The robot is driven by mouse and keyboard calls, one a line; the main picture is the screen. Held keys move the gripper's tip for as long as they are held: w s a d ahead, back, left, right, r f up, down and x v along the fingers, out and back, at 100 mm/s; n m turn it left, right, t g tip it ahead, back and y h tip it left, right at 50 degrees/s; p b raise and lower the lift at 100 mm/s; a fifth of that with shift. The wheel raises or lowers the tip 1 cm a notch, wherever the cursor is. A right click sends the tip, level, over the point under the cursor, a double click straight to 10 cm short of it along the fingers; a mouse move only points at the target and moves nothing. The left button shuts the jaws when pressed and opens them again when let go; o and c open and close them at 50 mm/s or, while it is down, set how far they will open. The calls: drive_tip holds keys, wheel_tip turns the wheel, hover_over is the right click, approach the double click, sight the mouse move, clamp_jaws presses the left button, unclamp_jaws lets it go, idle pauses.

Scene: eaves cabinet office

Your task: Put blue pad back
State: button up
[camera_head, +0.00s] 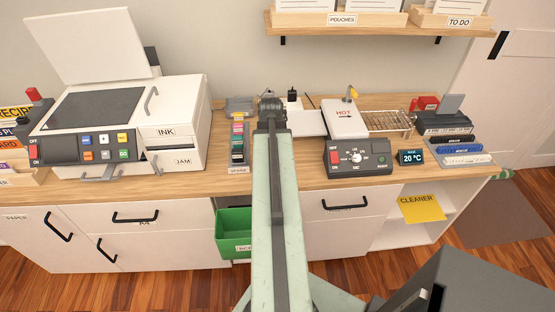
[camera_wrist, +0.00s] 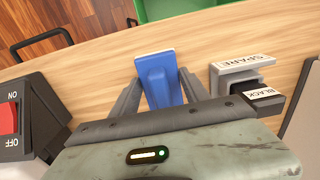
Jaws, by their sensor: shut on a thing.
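A plain blue piece (camera_wrist: 160,80), which looks like the blue pad, is between the fingers of my gripper (camera_wrist: 157,92) in the wrist view. The gripper is shut on it. It is over the wooden counter, between the spare rack and the machine with a red switch; I cannot tell whether it touches the counter. In the head view my arm hides the held piece, and the gripper's fingertips do not show. At the counter's right end stands a stepped rack (camera_head: 480,158) with labelled dark, blue and white strips.
The spare rack (camera_wrist: 240,77) with a black cartridge (camera_wrist: 265,97) is close beside the gripper. The red-switched machine (camera_head: 350,170) and a small display (camera_head: 411,157) stand to the right. A white printer (camera_head: 180,120) fills the left. A green bin (camera_head: 233,225) hangs below the counter's edge.

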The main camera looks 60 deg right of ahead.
drive_tip(key=o, duration=1.6)
drive_tip(key=shift+f, duration=0.1)
wheel_tip(320, 180, up, 12)
drive_tip(key=p, duration=1.2)
drive_tip(key=shift+r, duration=0.2)
